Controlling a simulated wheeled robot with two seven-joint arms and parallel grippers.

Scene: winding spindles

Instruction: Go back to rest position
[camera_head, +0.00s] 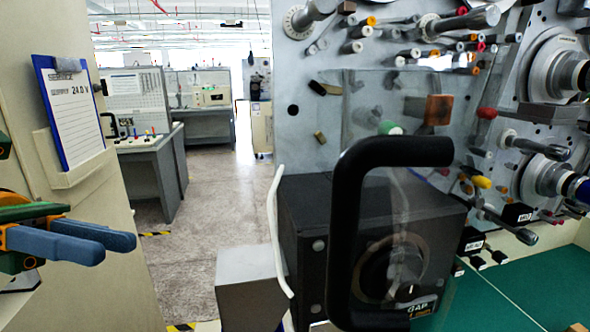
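My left gripper (116,249) is at the left edge, with two blue fingers pointing right and a green and orange body. The two fingers are set apart, one behind the other, and nothing shows between them. It hangs in front of the beige panel and touches nothing that I can make out. My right gripper is not in view.
A large black handle (342,230) stands close in front of a dark box with a round dial (300,215). Behind is a grey machine panel (300,100) with spindles and knobs. A blue clipboard (75,110) hangs at left. A green surface (545,290) lies at lower right. Open floor (205,220) lies between.

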